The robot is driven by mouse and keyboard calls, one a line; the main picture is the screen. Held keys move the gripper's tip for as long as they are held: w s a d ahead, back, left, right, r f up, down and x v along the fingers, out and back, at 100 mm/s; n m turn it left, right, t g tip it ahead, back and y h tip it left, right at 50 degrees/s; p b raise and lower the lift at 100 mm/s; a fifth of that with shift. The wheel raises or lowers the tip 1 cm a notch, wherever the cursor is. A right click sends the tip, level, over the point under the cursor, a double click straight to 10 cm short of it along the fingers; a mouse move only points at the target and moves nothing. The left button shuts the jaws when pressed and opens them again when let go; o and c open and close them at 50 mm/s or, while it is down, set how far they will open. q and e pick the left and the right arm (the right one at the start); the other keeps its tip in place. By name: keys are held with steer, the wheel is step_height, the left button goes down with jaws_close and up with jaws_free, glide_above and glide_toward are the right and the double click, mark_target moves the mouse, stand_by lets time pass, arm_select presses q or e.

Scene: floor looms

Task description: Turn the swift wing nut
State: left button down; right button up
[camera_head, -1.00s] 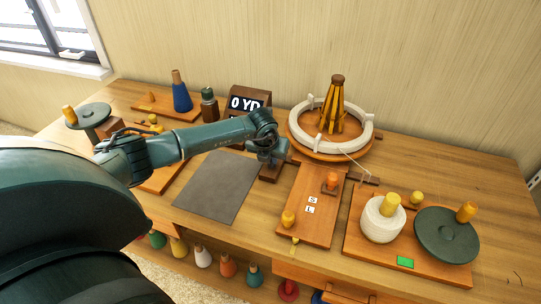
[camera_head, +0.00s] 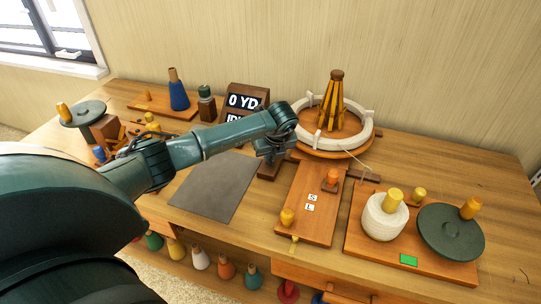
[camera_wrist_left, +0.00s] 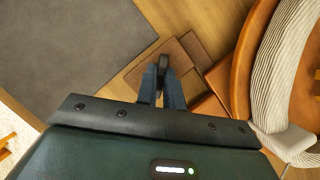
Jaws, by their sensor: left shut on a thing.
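The swift (camera_head: 331,100) stands at the back of the table, with a ring of white yarn (camera_head: 362,136) around it above a round wooden base (camera_head: 330,152). My left gripper (camera_head: 272,157) is at the swift's front left, over a small brown wooden block (camera_head: 269,172). In the left wrist view, my left fingers (camera_wrist_left: 163,85) are shut on a small dark piece, apparently the wing nut (camera_wrist_left: 164,62), above the block. Fingers and arm hide most of the nut. The yarn ring also shows at right in the left wrist view (camera_wrist_left: 277,80). My right gripper is not in view.
A counter display (camera_head: 245,100) stands behind my left arm. A grey mat (camera_head: 215,187) lies bare to the left. A wooden board (camera_head: 312,215) with orange and yellow knobs lies in front of the swift. White yarn ball (camera_head: 380,222) and dark green disc (camera_head: 450,234) are at right.

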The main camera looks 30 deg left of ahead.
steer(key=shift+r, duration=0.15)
arm_select(q)
steer(key=c, duration=1.5)
jaws_free()
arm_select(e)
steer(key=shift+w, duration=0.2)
arm_select(q)
steer(key=shift+d+r, duration=0.15)
steer(key=shift+r, duration=0.2)
steer(key=v, duration=1.2)
steer(key=shift+r+b, duration=0.2)
steer(key=shift+b, duration=0.15)
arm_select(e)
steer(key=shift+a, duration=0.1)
